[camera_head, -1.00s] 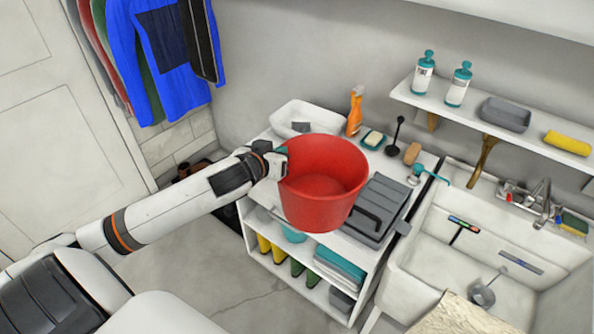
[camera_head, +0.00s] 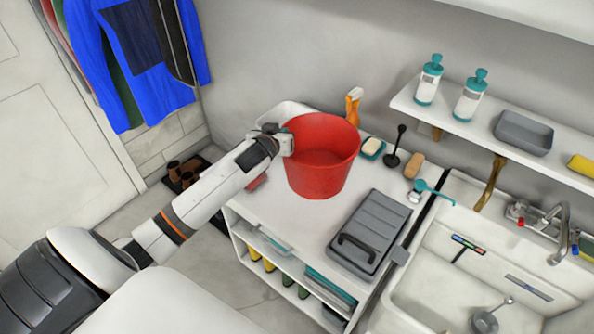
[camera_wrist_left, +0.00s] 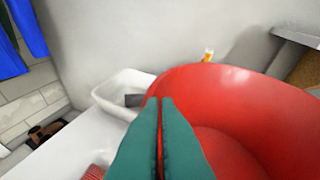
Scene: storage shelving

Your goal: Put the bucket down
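The red bucket (camera_head: 318,172) is upright over the white cabinet top (camera_head: 300,232) in the head view, between the white basin and the grey case. I cannot tell whether its base touches the top. My left gripper (camera_head: 284,143) is at the left side of its rim, shut on it. In the left wrist view the teal fingers (camera_wrist_left: 160,135) are close together with a thin strip of red bucket (camera_wrist_left: 235,100) wall between them. My right gripper is not in view.
A grey case (camera_head: 370,232) lies right of the bucket. Behind it are a white basin (camera_head: 268,122), an orange spray bottle (camera_head: 353,106) and a soap dish (camera_head: 372,148). A sink (camera_head: 430,285) is at the right.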

